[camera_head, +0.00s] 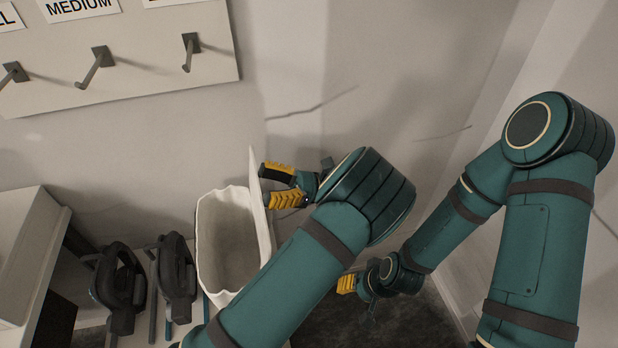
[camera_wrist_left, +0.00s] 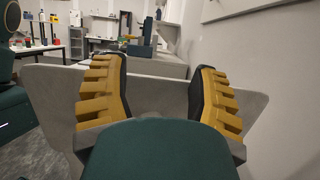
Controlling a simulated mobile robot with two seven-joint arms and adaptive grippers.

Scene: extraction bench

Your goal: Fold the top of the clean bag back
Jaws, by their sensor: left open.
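The clean bag (camera_head: 205,245) is off-white and stands upright with its mouth open, left of my left forearm in the head view. A tall pale flap (camera_head: 256,185) rises on its right side, above the rim. My left gripper (camera_head: 267,184) is open, its yellow fingers pointing left at this flap. In the left wrist view a wide grey panel (camera_wrist_left: 155,90), seemingly the flap, spans behind both open fingers (camera_wrist_left: 155,75); I cannot tell whether they touch it. My right gripper (camera_head: 347,284) is lower right, partly hidden; its opening is unclear.
Two dark tools (camera_head: 177,280) stand left of the bag. A pale cabinet (camera_head: 25,250) is at far left. A wall board with hooks (camera_head: 100,65) and a MEDIUM label hangs above. The wall is close behind my left gripper.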

